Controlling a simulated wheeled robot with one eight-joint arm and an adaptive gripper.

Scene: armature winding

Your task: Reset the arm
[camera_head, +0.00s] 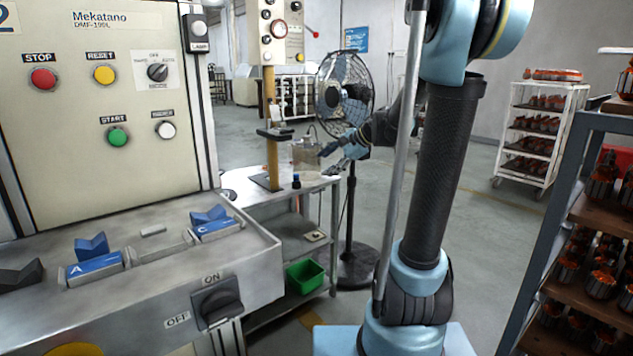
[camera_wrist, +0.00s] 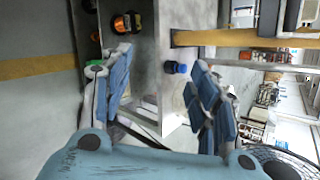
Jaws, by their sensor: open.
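My gripper (camera_head: 338,146) is raised beside the small grey work table, in front of the standing fan. In the wrist view its two blue padded fingers (camera_wrist: 162,88) are spread wide with nothing between them. The table surface (camera_wrist: 151,55) shows between and beyond the fingers. My arm stands upright in the middle of the head view and hides part of the room. No armature shows in my gripper.
The control panel (camera_head: 98,115) and blue cradles A (camera_head: 97,266) and C (camera_head: 217,229), with nothing on them, are at left. A green bin (camera_head: 305,277) sits on the table's lower shelf. A rack (camera_head: 567,215) with orange armatures stands at right; a white trolley (camera_head: 547,178) is behind.

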